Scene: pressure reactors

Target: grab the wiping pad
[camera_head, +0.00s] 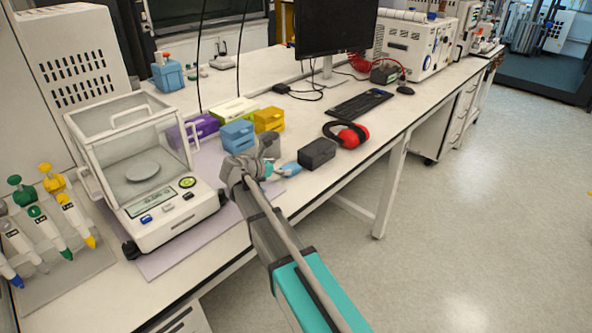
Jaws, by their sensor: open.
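My gripper (270,152) is at the end of my outstretched arm, over the front part of the bench. It is small and partly hidden by my wrist; it is open, and I see nothing held in it. A dark grey block (318,153) lies on the bench just right of my gripper, apart from it. It may be the wiping pad, but I cannot tell for sure. A small light-blue item (289,169) shows between my gripper and the block; its shape is unclear.
Blue (238,136) and yellow (269,120) boxes stand behind my gripper. A balance (150,180) is at left, pipettes (45,215) further left. Red earmuffs (350,134), a keyboard (360,104) and a monitor (335,28) are to the right. The bench's front edge is close.

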